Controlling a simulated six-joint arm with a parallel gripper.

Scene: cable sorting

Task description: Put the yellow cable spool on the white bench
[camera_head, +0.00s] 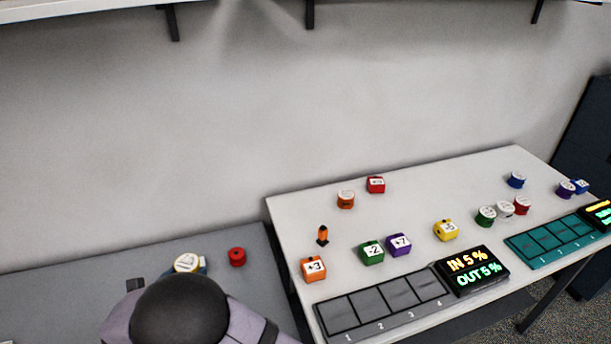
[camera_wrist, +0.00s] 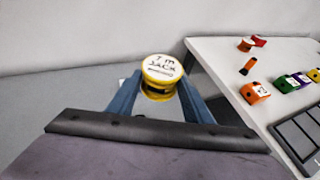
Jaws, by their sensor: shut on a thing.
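The yellow cable spool (camera_wrist: 160,76) has a white top label and is upright between the two blue fingers of my gripper (camera_wrist: 158,92) in the wrist view. My gripper is shut on it. In the head view the spool (camera_head: 187,262) shows above my dark wrist, over the grey surface at the left. I cannot tell whether it touches that surface. The white bench (camera_head: 290,224) stands to the right of my gripper; its left edge also shows in the wrist view (camera_wrist: 215,62).
A red spool (camera_head: 237,257) is on the grey surface (camera_head: 110,288). On the bench are an orange cube (camera_head: 313,269), an orange-and-black item (camera_head: 323,235), several other cubes and spools, a dark numbered tray (camera_head: 385,306), a display (camera_head: 470,270) and a teal tray (camera_head: 553,242). The bench's back-left corner is clear.

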